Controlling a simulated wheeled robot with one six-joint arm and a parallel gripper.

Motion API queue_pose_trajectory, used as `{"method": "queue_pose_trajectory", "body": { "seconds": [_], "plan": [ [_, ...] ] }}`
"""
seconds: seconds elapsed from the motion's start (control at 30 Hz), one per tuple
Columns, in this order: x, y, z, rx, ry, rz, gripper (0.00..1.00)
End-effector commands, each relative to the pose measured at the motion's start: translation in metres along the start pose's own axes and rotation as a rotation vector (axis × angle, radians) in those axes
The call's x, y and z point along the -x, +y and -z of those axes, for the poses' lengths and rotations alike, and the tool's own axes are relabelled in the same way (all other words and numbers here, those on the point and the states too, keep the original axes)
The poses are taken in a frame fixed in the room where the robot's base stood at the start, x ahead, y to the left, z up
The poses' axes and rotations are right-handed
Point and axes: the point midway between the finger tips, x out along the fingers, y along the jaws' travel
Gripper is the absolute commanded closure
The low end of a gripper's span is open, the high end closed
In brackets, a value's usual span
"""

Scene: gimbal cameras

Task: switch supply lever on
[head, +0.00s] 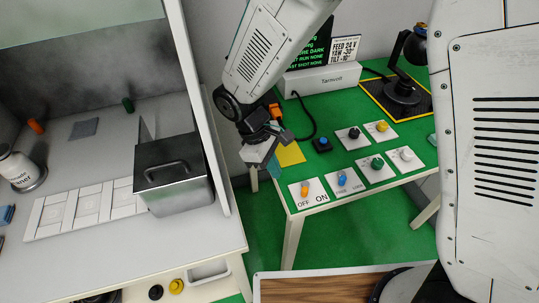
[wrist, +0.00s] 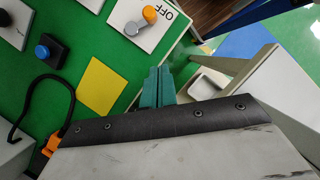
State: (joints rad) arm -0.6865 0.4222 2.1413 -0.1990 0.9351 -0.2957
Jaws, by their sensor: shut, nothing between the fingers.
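An orange-tipped lever (head: 304,188) stands on a white plate (head: 317,190) marked OFF and ON, at the near left corner of the green table. In the wrist view the same lever (wrist: 149,14) has a grey pivot, and its orange end points toward the OFF lettering. The ON lettering is out of that view. My gripper (head: 273,167) hangs just left of the table edge, apart from the lever. In the wrist view my gripper's teal fingers (wrist: 158,82) are together and empty, below the lever plate in the picture.
A yellow square (head: 291,154) and a blue button (head: 322,144) lie behind. A black cable loops nearby. A white frame post and a bench with a metal box (head: 172,175) stand left.

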Motion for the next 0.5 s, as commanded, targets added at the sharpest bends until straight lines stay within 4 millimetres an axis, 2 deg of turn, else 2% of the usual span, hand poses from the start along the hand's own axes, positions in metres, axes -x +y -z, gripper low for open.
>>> {"method": "queue_pose_trajectory", "body": {
  "seconds": [0.03,0.17,0.3,0.5],
  "plan": [
    [-0.013,-0.001,-0.001,0.0,-0.005,0.003,1.0],
    [-0.038,-0.001,-0.001,0.0,-0.004,0.002,1.0],
    [-0.043,0.0,-0.023,-0.002,0.0,0.001,1.0],
    [-0.048,0.0,-0.036,0.0,0.001,-0.001,1.0]
  ]
}}
